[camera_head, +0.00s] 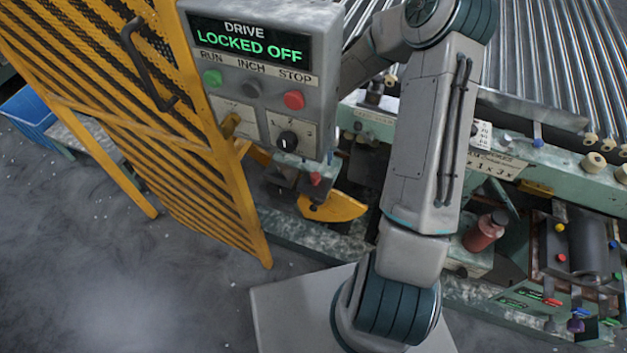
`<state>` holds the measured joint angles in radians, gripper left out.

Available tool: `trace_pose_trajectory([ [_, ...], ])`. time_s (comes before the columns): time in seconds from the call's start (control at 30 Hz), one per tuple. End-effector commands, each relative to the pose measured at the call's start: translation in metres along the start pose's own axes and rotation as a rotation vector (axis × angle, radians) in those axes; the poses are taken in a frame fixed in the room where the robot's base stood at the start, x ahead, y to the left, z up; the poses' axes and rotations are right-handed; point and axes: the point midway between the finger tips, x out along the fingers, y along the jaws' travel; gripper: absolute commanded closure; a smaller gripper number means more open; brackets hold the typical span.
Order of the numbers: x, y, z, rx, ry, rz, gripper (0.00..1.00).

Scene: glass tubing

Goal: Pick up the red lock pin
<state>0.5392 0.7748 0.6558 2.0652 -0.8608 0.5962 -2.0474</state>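A small red piece (315,179), likely the red lock pin, shows just below the grey control box, above a yellow curved plate (335,207). My arm rises from the bottom, bends at the top, and its forearm passes left behind the control box. My gripper is mostly hidden there. A grey part with a bluish edge (291,160) under the box, close to the red piece, may be its end. I cannot tell whether it touches the red piece or whether its fingers are open or shut.
The control box (265,70) reads "DRIVE LOCKED OFF". A yellow mesh guard (130,110) stands at left. A roller conveyor (560,60) fills the upper right. A red bottle (484,232) and a small machine with colored knobs (580,250) sit at right. Floor at lower left is clear.

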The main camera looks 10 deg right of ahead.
Motion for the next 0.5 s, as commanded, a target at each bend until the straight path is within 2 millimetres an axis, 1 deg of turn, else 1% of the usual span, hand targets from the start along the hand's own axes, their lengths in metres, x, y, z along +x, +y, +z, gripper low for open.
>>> trace_pose_trajectory([
  [0.03,0.012,0.001,-0.001,-0.001,0.004,0.0,0.46],
  [0.13,0.028,0.001,-0.001,0.0,0.003,0.0,0.46],
  [0.2,0.035,0.001,-0.001,0.0,0.001,-0.001,0.46],
  [0.37,0.045,0.001,0.0,0.002,0.0,0.0,0.46],
  [0.5,0.063,0.003,-0.001,0.0,0.003,-0.001,0.46],
])
